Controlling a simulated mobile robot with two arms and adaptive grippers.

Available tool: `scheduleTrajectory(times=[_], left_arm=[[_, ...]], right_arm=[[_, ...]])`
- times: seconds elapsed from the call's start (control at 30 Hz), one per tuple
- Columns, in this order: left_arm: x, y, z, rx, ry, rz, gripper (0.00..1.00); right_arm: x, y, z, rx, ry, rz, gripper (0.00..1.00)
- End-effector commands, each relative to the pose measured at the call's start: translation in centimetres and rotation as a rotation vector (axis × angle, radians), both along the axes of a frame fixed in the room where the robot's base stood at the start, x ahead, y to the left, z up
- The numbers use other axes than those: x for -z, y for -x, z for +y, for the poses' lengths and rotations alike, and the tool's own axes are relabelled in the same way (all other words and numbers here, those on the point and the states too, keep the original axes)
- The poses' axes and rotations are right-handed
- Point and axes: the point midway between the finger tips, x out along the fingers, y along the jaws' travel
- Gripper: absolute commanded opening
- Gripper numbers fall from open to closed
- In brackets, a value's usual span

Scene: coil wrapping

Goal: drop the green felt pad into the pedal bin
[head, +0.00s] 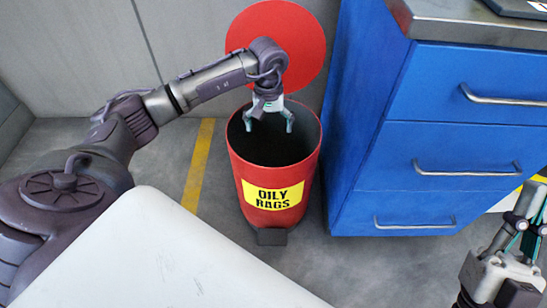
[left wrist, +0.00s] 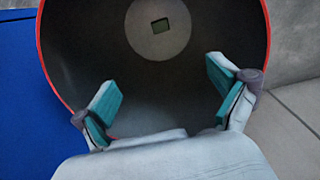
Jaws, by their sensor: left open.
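The pedal bin (head: 270,220) is red with a yellow "OILY RAGS" label, and its round red lid (head: 305,45) stands open behind it. My left gripper (head: 270,120) is open and empty over the bin's mouth, pointing down. In the left wrist view its spread teal-padded fingers (left wrist: 160,80) frame the dark inside of the bin. A small dark green square, the felt pad (left wrist: 160,26), lies on the pale round floor of the bin. The pad is hidden in the head view. My right gripper (head: 518,232) is at the lower right edge; its jaw opening is unclear.
A blue drawer cabinet (head: 440,135) with a grey worktop (head: 450,25) stands close to the right of the bin. A grey wall (head: 75,50) is behind. A yellow floor stripe (head: 198,165) runs left of the bin. Open floor lies in front of the cabinet.

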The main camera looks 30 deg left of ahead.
Motion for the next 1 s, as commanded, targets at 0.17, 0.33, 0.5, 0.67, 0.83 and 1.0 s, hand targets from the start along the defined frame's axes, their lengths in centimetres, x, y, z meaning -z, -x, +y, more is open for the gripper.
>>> scheduleTrajectory(times=[0.17, 0.33, 0.5, 0.67, 0.83, 1.0], left_arm=[[-3.3, -0.2, 0.1, 0.000, -0.001, -0.008, 0.97], [-7.0, -0.2, 0.0, 0.000, 0.000, -0.007, 0.97], [-9.8, -0.1, 0.0, 0.000, -0.001, -0.005, 0.97], [-11.1, -0.1, 0.0, 0.000, 0.000, -0.002, 0.97], [-11.4, 0.0, 0.0, 0.000, -0.001, -0.001, 0.97], [-11.4, 0.0, 0.0, 0.000, -0.001, -0.001, 0.97]], right_arm=[[0.0, 0.0, 0.0, 0.000, 0.000, 0.000, 0.00], [0.0, 0.0, 0.0, 0.000, 0.000, 0.000, 0.00], [0.0, 0.0, 0.0, 0.000, 0.000, 0.000, 0.00], [0.0, 0.0, 0.0, 0.000, 0.000, 0.001, 0.00], [0.0, 0.0, 0.0, 0.000, 0.000, 0.001, 0.00], [0.0, 0.0, 0.0, 0.000, 0.000, 0.001, 0.00]])
